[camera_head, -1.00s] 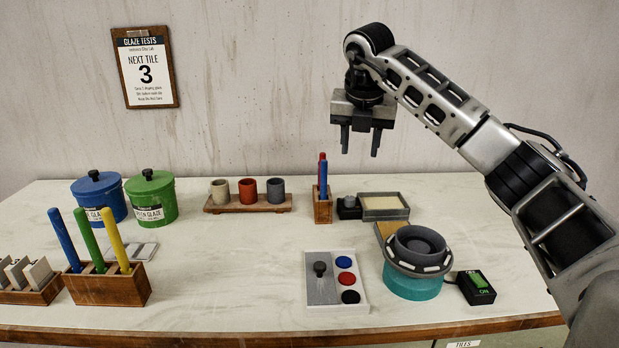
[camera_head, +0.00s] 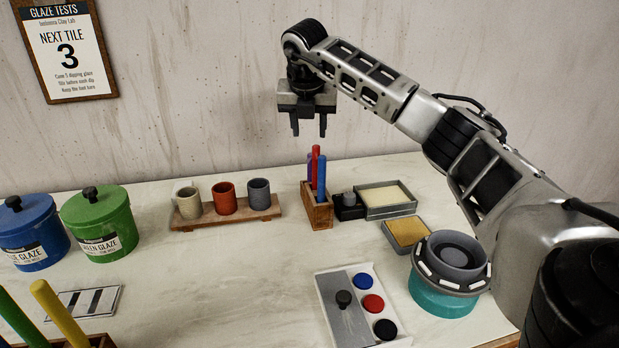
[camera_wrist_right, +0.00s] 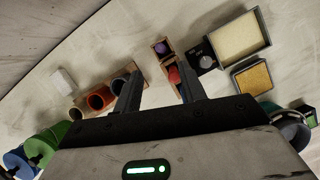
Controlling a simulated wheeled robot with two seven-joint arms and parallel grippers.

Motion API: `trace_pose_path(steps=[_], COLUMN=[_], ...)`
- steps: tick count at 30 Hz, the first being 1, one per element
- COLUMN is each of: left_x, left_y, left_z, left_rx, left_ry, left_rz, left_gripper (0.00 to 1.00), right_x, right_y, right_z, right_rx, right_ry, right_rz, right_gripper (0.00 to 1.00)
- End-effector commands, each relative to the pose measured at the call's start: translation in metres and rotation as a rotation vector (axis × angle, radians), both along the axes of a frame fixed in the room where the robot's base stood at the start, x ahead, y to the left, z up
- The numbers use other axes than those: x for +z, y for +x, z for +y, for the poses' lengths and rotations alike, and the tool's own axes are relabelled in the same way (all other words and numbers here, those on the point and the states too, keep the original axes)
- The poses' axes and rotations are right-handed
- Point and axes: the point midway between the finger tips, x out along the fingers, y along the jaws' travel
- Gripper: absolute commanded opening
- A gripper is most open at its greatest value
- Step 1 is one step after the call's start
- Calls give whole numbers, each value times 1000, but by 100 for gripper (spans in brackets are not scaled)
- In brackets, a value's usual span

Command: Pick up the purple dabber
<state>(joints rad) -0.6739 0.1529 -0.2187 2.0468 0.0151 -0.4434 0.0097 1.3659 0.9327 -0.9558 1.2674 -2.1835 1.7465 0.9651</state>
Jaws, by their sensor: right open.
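A small wooden holder (camera_head: 318,214) stands toward the back of the table with a red dabber (camera_head: 315,166), a blue dabber (camera_head: 321,178) and the purple dabber (camera_head: 309,167), which is mostly hidden behind the others. In the right wrist view the round purple top (camera_wrist_right: 162,47) shows in the far compartment, with the red top (camera_wrist_right: 173,75) nearer. My right gripper (camera_head: 309,127) is open and empty, pointing down above the holder, clear of the dabbers. My left gripper is out of view.
Left of the holder is a wooden rack (camera_head: 230,219) with three cups. Right of it are a small black box (camera_head: 348,208), a grey tray (camera_head: 385,210) and a yellow-topped tray (camera_head: 408,231). A turquoise wheel (camera_head: 445,298) stands front right. The middle of the table is clear.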

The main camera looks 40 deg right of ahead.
Motion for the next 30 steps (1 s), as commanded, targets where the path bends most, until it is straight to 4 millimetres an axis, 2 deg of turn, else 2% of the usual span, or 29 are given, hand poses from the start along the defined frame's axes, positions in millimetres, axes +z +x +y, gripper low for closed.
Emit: trace_pose_path(steps=[3,11,19,23,29,30], left_x=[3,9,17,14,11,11], left_y=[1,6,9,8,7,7], left_z=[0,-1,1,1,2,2], left_rx=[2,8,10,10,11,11], left_ry=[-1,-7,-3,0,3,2], left_rz=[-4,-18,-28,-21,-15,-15], left_gripper=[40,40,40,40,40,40], right_x=[-19,-37,-72,-80,-80,-80], right_y=[5,10,19,21,21,21], right_z=[-6,-12,-23,-25,-26,-26], right_rx=[-1,-1,-1,0,0,0], right_ry=[0,-1,0,-1,0,-1], right_rz=[3,2,3,1,0,-1], right_gripper=[41,41,41,41,41,30])
